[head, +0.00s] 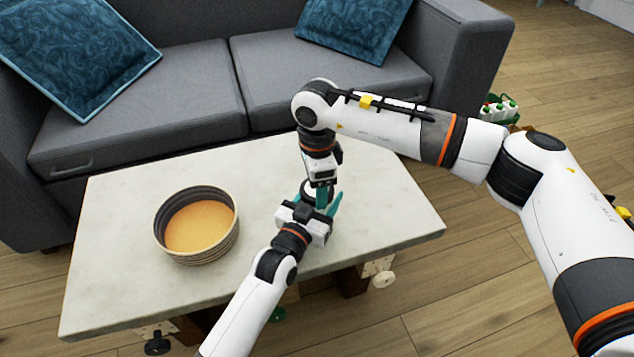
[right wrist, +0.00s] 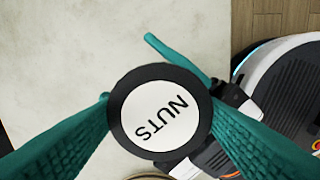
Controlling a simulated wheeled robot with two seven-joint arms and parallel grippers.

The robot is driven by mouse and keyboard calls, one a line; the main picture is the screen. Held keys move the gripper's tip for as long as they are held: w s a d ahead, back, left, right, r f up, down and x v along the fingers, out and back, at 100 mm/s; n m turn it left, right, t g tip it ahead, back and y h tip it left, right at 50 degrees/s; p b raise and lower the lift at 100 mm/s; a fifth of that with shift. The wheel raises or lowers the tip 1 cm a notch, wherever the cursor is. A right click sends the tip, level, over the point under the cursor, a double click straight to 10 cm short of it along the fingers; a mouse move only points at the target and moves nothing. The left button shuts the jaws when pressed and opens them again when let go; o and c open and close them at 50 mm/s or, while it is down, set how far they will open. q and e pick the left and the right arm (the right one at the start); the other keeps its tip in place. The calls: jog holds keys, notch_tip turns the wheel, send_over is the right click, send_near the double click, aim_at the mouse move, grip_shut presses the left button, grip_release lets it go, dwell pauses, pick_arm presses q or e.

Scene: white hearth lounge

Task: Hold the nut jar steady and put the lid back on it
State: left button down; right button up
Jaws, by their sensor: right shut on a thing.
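A round lid with a dark rim and a white top marked NUTS (right wrist: 160,115) sits between the teal fingers of my right gripper (right wrist: 158,118), which is shut on it. In the head view my right gripper (head: 321,197) points straight down over the table's right half. My left gripper (head: 320,200) reaches in from below, its teal fingers spread apart to either side of the spot under the lid. One left finger (right wrist: 178,60) shows beyond the lid in the right wrist view. The jar is hidden under the lid and the grippers. I cannot tell whether the lid touches it.
A striped bowl (head: 190,250) with a tan inside stands on the left of the pale table (head: 120,290). A grey sofa (head: 180,90) with blue cushions stands behind. The table's left edge and far right corner are clear. A green caddy (head: 492,107) stands on the floor.

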jog(key=shift+m, duration=0.7)
jog(key=o, duration=1.1)
jog(key=shift+s, duration=0.1)
jog(key=shift+r, duration=2.25)
jog(key=shift+c, duration=0.5)
